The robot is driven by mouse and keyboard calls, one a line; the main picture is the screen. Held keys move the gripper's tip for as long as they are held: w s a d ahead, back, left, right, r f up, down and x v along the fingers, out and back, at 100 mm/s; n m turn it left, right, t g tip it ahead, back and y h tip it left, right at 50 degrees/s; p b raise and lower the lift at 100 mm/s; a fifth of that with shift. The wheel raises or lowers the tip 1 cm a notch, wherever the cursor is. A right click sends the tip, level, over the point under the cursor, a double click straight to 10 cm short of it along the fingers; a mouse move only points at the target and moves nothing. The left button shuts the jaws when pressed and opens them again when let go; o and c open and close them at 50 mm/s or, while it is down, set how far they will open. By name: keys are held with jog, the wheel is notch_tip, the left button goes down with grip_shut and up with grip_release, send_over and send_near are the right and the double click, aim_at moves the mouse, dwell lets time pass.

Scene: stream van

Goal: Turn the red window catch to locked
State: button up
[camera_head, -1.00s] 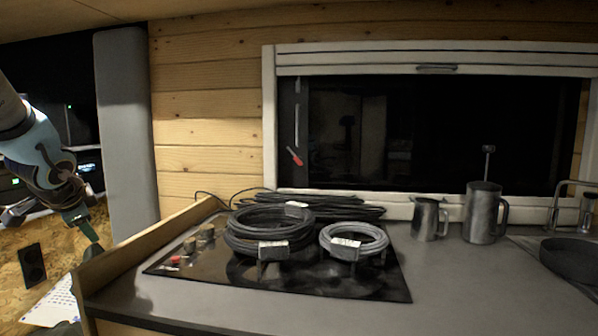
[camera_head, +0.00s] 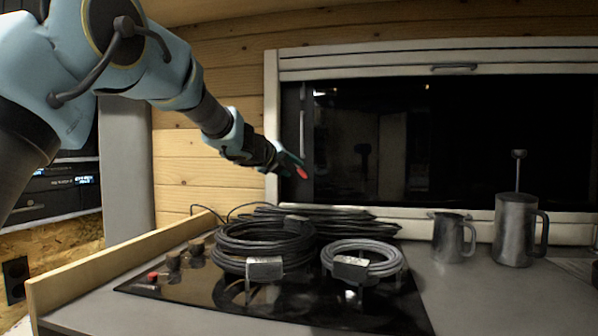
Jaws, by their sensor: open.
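The red window catch (camera_head: 301,172) sits on the left side of the dark window (camera_head: 400,140), below a thin vertical metal rod (camera_head: 302,120). Only its red end shows; my gripper hides the rest. My gripper (camera_head: 295,167) is at the catch, its dark green fingers open and overlapping it in this view. I cannot tell whether the fingers touch the catch or stand around it.
Coils of black cable (camera_head: 262,246) and a smaller grey coil (camera_head: 362,250) lie on the black hob (camera_head: 210,297) below the window. Two metal jugs, one small (camera_head: 448,240) and one tall (camera_head: 514,230), stand at the right. A wooden edge (camera_head: 120,258) borders the counter's left.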

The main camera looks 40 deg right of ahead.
aim_at(300, 172)
jog(key=shift+p+x, duration=0.55)
jog(key=shift+x, duration=2.05)
jog(key=shift+a, duration=0.1)
jog(key=shift+c, duration=0.3)
grip_shut()
jog(key=shift+w, duration=0.1)
